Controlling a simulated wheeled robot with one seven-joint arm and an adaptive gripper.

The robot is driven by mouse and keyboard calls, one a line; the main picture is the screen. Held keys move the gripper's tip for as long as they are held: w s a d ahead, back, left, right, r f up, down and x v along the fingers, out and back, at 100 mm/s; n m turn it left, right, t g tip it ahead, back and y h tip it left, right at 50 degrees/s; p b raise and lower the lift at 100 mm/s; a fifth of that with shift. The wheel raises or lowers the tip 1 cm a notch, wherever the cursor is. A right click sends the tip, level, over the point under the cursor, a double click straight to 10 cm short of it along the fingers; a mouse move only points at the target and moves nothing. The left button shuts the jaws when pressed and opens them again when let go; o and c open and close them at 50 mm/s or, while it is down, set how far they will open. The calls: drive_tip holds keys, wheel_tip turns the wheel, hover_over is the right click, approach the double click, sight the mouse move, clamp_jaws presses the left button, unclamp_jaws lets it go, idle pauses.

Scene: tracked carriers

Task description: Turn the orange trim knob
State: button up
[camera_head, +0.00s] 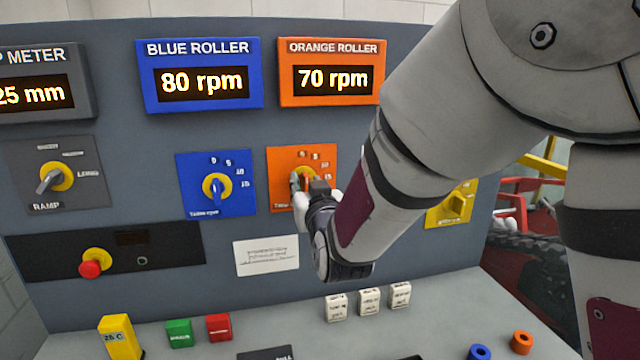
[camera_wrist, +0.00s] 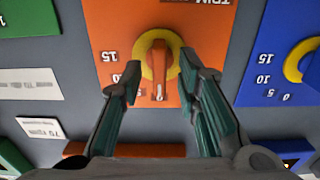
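The orange trim knob (camera_wrist: 159,82) has an orange handle on a yellow ring and sits on an orange plate (camera_wrist: 110,25) with a printed scale. The wrist view shows it upside down. My gripper (camera_wrist: 158,65) is open, with one finger on each side of the handle and a visible gap on both sides. In the head view my gripper (camera_head: 302,184) is in front of the orange plate (camera_head: 287,158) and hides much of the knob. The orange roller display (camera_head: 331,78) above reads 70 rpm.
The blue trim knob (camera_head: 217,189) is left of the orange plate, under the blue roller display (camera_head: 201,80) reading 80 rpm. A yellow knob plate (camera_head: 440,214) is partly behind my arm. A red button (camera_head: 90,269) is lower left. Small blocks (camera_head: 369,301) stand on the ledge below.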

drive_tip(key=shift+w+a, duration=0.15)
drive_tip(key=shift+w, duration=0.45)
clamp_jaws()
